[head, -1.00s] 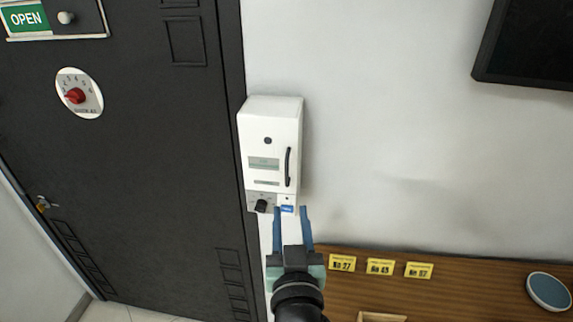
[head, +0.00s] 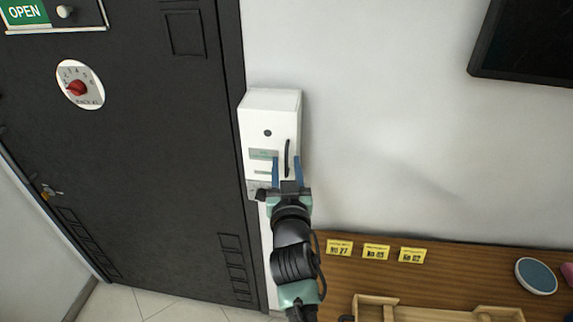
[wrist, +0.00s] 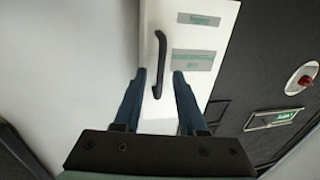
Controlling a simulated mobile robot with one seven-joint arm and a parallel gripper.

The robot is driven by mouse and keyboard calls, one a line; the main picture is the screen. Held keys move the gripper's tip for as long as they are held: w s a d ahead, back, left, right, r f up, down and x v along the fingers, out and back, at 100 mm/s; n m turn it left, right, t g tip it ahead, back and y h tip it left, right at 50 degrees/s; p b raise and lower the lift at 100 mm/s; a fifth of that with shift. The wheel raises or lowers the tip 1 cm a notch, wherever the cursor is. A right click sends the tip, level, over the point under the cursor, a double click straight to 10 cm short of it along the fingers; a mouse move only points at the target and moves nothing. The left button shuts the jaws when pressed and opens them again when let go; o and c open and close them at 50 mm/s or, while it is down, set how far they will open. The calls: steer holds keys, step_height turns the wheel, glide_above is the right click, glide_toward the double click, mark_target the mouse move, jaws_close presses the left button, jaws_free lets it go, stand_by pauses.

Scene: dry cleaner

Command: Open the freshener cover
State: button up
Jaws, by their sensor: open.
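The freshener is a white wall box (head: 270,112) beside the dark door in the head view. Its front cover (head: 257,142) looks shut and carries a black vertical handle (head: 287,158) on its right side. My gripper (head: 286,166) is open in front of the lower part of the box, its blue fingers on either side of the handle's lower end in the picture. In the wrist view the handle (wrist: 160,62) stands ahead, between the fingertips (wrist: 159,73). I cannot tell whether the fingers touch it. My gripper hides the knob panel's right part.
A dark door (head: 130,150) with a red-knob dial (head: 78,86) is at the left. A wooden counter (head: 450,275) with yellow number tags (head: 375,251) and a blue round dish (head: 536,276) lies at the lower right. A dark screen (head: 525,45) hangs upper right. The wall between is clear.

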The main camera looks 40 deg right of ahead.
jaws_close()
stand_by(1.4)
